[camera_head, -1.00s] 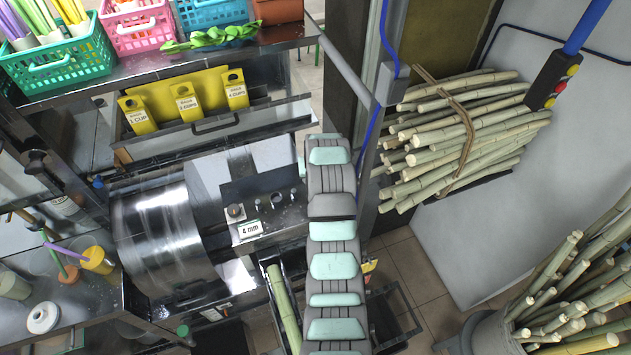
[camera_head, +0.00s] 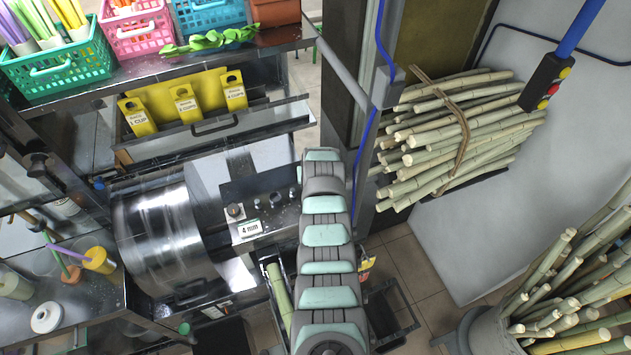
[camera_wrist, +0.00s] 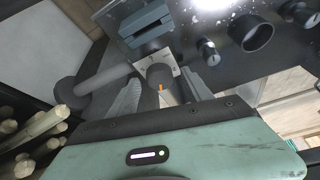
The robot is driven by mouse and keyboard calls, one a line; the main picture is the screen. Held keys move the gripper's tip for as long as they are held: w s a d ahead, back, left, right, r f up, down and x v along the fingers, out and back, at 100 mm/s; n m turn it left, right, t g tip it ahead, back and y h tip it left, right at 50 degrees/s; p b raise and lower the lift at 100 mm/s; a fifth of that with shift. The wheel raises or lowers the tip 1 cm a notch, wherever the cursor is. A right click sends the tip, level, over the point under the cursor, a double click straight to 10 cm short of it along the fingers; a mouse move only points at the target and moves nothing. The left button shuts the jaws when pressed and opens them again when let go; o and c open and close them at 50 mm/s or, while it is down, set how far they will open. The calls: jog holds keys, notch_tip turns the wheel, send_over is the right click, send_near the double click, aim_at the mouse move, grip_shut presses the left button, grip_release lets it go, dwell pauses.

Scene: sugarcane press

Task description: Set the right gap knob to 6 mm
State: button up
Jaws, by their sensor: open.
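In the wrist view, a dark round knob (camera_wrist: 160,74) with an orange mark sits in front of a pale dial plate (camera_wrist: 172,60); it appears to be the right gap knob. My gripper (camera_wrist: 161,86) is open, with one grey finger on each side of the knob. I cannot tell whether either finger touches it. A blue-grey box (camera_wrist: 146,24) stands just beyond the knob, and no reading shows on it. In the head view, my arm hides this knob and my gripper. A "4 mm" display (camera_head: 250,229) and another knob (camera_head: 235,211) show left of my arm.
The panel also bears a small knob (camera_wrist: 207,50) and a dark ring (camera_wrist: 252,33). A shiny metal drum (camera_head: 160,235) stands left of the panel. Stacked cane (camera_head: 450,135) lies at right.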

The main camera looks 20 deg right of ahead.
jog(key=shift+c, duration=0.2)
grip_shut()
dwell(0.6)
